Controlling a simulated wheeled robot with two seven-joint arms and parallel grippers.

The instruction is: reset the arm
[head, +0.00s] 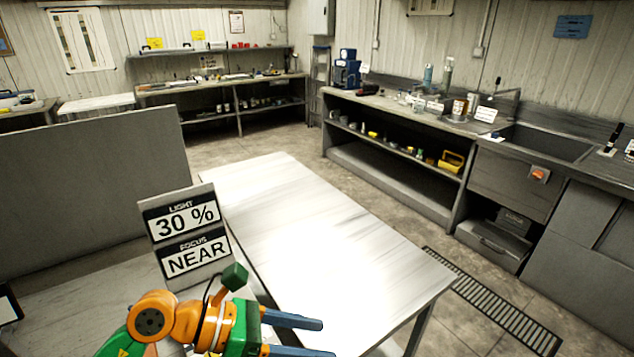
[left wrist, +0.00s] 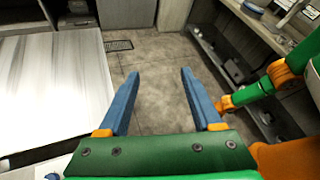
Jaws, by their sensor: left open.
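My left arm, green and orange, comes in at the bottom of the head view. Its left gripper (head: 328,339) has two blue fingers apart with nothing between them. It is over the near side of the white table (head: 300,215). In the left wrist view the open gripper (left wrist: 160,73) points over the tiled floor, with the table (left wrist: 55,85) to its left. Another green and orange arm of mine shows at the right of that view. Its gripper cannot be made out.
A panel (head: 188,235) reading "LIGHT 30 %, FOCUS NEAR" stands beside my left arm. A grey partition (head: 90,185) is at the left. A long counter (head: 400,115) with a sink (head: 545,143) runs along the right wall. The white tabletop is bare.

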